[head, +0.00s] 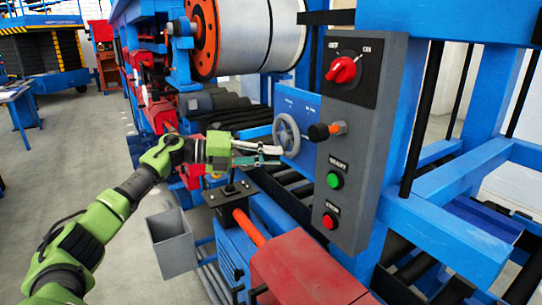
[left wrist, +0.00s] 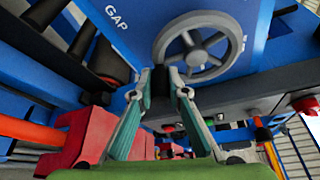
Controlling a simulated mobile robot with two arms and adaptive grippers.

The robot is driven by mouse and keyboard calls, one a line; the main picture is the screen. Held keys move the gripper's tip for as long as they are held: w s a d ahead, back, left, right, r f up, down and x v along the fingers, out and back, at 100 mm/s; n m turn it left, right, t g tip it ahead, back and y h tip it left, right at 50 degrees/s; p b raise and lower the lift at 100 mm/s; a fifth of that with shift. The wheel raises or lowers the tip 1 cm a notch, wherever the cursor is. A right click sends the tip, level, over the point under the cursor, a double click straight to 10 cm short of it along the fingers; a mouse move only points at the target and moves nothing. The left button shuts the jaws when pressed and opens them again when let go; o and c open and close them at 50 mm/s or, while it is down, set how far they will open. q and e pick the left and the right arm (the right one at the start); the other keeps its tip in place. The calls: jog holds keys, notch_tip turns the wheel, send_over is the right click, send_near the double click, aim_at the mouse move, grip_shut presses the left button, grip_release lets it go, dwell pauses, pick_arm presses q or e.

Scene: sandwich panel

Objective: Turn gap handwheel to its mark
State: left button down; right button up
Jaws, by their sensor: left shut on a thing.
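The grey spoked gap handwheel (head: 288,135) stands on the blue panel (head: 297,101) left of the grey control box. In the left wrist view the handwheel (left wrist: 195,57) is at the top, right of the white word GAP on the panel (left wrist: 135,18). My left gripper (head: 279,156) reaches in from the left and is shut on the lower rim of the wheel. In the left wrist view the fingertips (left wrist: 163,82) meet at the wheel's lower left rim and hide part of it. White lettering right of the wheel is partly covered; I cannot make out the mark. My right gripper is out of view.
The grey control box (head: 355,150) carries a red rotary switch (head: 342,70), a green button (head: 334,180) and a red button (head: 329,221). An orange-and-black knob (head: 326,131) sticks out close right of the wheel. A joystick (head: 230,186) stands below my gripper.

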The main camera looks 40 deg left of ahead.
pick_arm(q)
jog(key=c, duration=2)
grip_release()
jog(key=shift+a, duration=0.2)
jog(key=shift+o, duration=0.2)
jog(key=v, duration=1.1)
jog(key=shift+s+a, duration=0.25)
jog(key=shift+s, duration=0.1)
